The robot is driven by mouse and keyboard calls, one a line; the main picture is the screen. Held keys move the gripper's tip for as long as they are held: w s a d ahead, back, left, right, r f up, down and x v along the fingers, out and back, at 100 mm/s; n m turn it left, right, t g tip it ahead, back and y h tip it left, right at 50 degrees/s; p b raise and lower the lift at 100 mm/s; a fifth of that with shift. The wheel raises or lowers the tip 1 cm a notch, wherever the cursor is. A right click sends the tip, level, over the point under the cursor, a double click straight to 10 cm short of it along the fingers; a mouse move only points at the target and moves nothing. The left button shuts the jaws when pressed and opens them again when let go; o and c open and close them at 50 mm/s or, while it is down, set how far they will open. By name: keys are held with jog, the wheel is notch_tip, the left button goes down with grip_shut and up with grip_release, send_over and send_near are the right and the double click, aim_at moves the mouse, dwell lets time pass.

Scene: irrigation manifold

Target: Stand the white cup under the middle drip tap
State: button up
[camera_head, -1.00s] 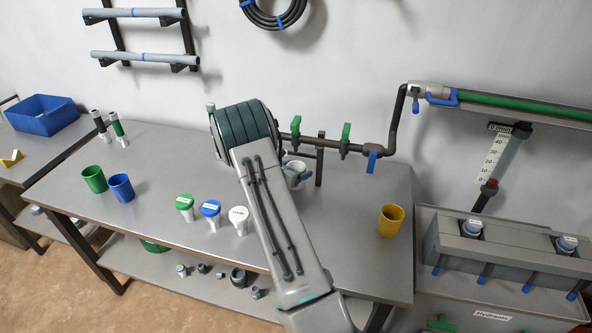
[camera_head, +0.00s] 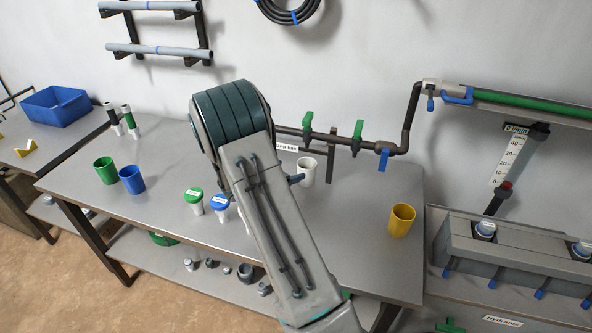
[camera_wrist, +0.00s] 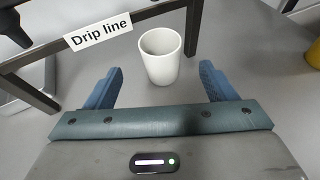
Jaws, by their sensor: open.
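The white cup (camera_head: 308,172) stands upright on the bench below the pipe, near the left visible green tap (camera_head: 308,124). Another green tap (camera_head: 357,131) and a blue-handled valve (camera_head: 383,158) are further right; my arm hides the pipe's left part, so I cannot tell which tap is the middle one. In the wrist view the cup (camera_wrist: 160,66) is empty and stands just beyond my gripper (camera_wrist: 160,76). The gripper is open, with a blue finger on each side and gaps to the cup. In the head view only a blue fingertip shows beside the cup.
The "Drip line" sign (camera_wrist: 98,32) and its dark frame stand close behind the cup. A yellow cup (camera_head: 401,221) is to the right; blue (camera_head: 132,180) and green (camera_head: 105,170) cups are to the left. Lidded pots (camera_head: 194,202) stand nearer the front.

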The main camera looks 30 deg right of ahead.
jog(key=s+a+r+m+g+y, duration=0.45)
jog(key=s+r+m, duration=0.6)
jog(key=s, duration=0.35)
jog(key=s+a+r+m+t+y, duration=0.3)
jog(key=s+a+m+y, duration=0.5)
jog(key=s+a, duration=0.8)
jog(key=r+m, duration=0.1)
jog(key=m, duration=0.2)
jog(key=shift+r, duration=0.4)
jog(key=shift+a, duration=0.1)
